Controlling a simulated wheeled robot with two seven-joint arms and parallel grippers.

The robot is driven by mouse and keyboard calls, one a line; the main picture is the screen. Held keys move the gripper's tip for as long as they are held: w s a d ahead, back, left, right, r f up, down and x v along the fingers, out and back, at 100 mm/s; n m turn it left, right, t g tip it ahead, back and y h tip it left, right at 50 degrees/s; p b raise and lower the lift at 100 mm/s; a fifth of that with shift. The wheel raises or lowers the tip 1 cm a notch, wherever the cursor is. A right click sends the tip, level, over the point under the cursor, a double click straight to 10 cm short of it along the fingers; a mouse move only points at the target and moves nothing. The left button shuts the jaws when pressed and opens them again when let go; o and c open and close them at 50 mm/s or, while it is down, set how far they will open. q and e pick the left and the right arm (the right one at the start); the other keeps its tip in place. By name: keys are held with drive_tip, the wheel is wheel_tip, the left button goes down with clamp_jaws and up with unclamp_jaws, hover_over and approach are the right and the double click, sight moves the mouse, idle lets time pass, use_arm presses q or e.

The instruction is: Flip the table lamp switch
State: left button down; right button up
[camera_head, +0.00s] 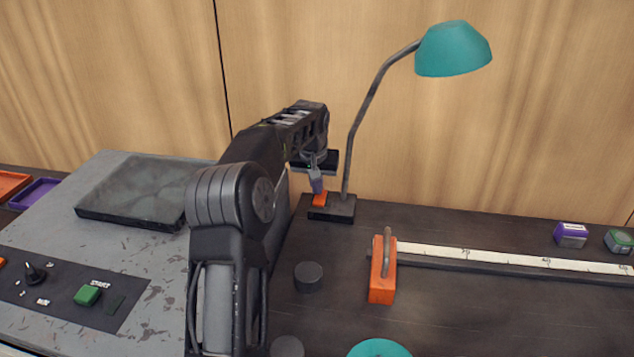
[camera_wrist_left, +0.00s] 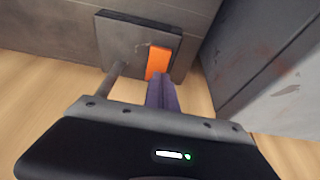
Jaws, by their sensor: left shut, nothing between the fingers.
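The table lamp has a teal shade (camera_head: 452,50), a bent grey stem (camera_head: 362,112) and a dark square base (camera_head: 334,210) on the dark tabletop. Its orange switch (camera_head: 320,199) sits on the left side of the base. In the left wrist view the base (camera_wrist_left: 122,43) and the orange switch (camera_wrist_left: 158,62) show near the top. My left gripper (camera_head: 317,187) is shut and empty, with its purple fingertips at the switch. In the wrist view the left gripper's fingertips (camera_wrist_left: 160,82) overlap the switch's near end; I cannot tell whether they press it. My right gripper is not in view.
A grey machine with a control panel and green start button (camera_head: 87,295) stands left. An orange block with a handle (camera_head: 382,282), a measuring rail (camera_head: 480,256), a dark cylinder (camera_head: 308,277) and a teal disc (camera_head: 379,348) lie right of my arm. A wooden wall (camera_head: 560,120) rises behind.

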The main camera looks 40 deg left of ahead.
use_arm(q)
drive_tip(key=shift+w+f, duration=0.1)
drive_tip(key=shift+f, duration=0.2)
drive_tip(key=shift+s+d+b, duration=0.35)
drive_tip(key=shift+s+b, duration=0.35)
drive_tip(key=v, duration=0.8)
idle(0.5)
